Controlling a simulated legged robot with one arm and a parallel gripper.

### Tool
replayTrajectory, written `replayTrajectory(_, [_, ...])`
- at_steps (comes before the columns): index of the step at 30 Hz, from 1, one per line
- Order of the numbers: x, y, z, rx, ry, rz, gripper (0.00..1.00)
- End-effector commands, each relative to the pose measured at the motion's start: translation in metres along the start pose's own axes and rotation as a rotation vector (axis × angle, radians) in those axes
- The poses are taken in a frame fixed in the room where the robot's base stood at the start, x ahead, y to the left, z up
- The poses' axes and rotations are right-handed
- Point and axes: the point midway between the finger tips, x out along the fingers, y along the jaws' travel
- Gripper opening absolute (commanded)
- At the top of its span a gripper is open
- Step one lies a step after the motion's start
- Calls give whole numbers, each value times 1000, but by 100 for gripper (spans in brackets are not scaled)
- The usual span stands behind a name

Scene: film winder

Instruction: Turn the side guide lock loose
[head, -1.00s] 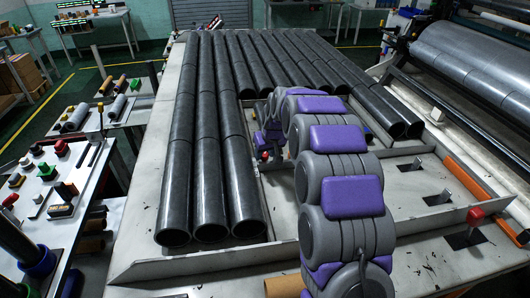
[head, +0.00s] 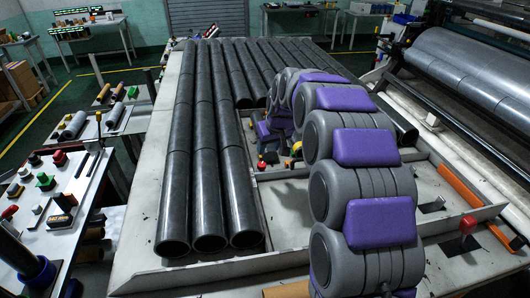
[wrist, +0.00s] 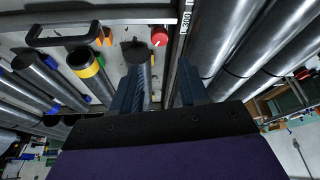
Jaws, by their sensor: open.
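A small red knob (head: 261,165) stands at the bed's inner rail, beside the end of my arm in the head view. A round red knob (wrist: 159,36) also shows in the wrist view, beyond and above the fingertips. I cannot tell for sure which part is the side guide lock. My gripper (wrist: 160,82) is open, with two blue-grey fingers apart. A dark-capped ribbed cylinder (wrist: 140,58) shows behind the left finger and the gap; no contact can be made out. In the head view the arm's grey and purple links hide most of the gripper.
Long dark tubes (head: 204,150) lie in rows on the pale bed (head: 150,200). A red-topped lever (head: 467,226) stands at right front, near an orange tube (head: 459,186). A black handle (wrist: 65,35) and a yellow-banded cylinder (wrist: 88,68) show left in the wrist view.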

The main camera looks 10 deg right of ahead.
Motion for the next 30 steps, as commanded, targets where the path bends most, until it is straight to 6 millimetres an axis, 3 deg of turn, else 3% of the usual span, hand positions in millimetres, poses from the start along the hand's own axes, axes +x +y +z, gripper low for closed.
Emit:
replayTrajectory(3, [-29,0,-2,0,4,1,44])
replayTrajectory(9, [-56,0,-1,1,0,0,44])
replayTrajectory(30, [-60,0,0,0,-1,0,44])
